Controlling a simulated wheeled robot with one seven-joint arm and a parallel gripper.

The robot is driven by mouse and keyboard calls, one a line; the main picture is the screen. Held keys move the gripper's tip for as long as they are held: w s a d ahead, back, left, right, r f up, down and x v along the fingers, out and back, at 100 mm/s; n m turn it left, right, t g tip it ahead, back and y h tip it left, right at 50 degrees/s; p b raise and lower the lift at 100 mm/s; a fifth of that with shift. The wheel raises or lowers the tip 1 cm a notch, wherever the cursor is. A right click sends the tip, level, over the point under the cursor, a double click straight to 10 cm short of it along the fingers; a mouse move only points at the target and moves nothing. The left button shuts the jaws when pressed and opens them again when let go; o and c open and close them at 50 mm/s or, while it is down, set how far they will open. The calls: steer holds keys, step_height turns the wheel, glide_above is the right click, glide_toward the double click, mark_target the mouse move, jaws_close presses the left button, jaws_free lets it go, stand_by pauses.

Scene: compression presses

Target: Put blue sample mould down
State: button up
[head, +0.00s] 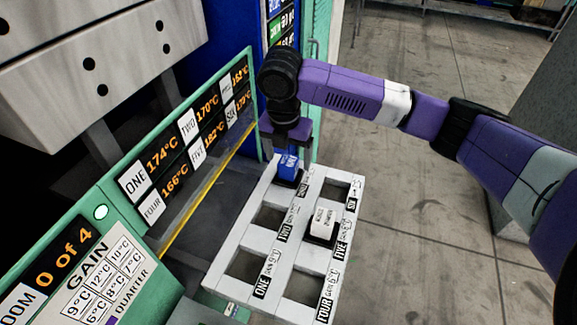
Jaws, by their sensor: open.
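The blue sample mould (289,166) stands upright at the far-left opening of the white rack (212,272), beyond the opening labelled TWO. Its lower end is at the rack's top, and I cannot tell how deep it sits. My gripper (288,150) points down right over the blue mould, with its jaws open around or just above the mould's top. The gripper partly hides the top of the mould. A white sample mould (322,219) sits in the opening by the label FIVE.
The openings by ONE, TWO, FOUR and SIX look empty. A green-framed press panel (180,150) with temperature readouts stands close on the left. Another panel (75,270) reads "0 of 4". My purple arm reaches in from the right. Grey floor (430,250) lies clear right of the rack.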

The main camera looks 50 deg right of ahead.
steer(key=r, duration=0.4)
steer(key=a+r, duration=0.1)
steer(key=r, duration=0.2)
steer(key=shift+s, duration=0.15)
stand_by(0.3)
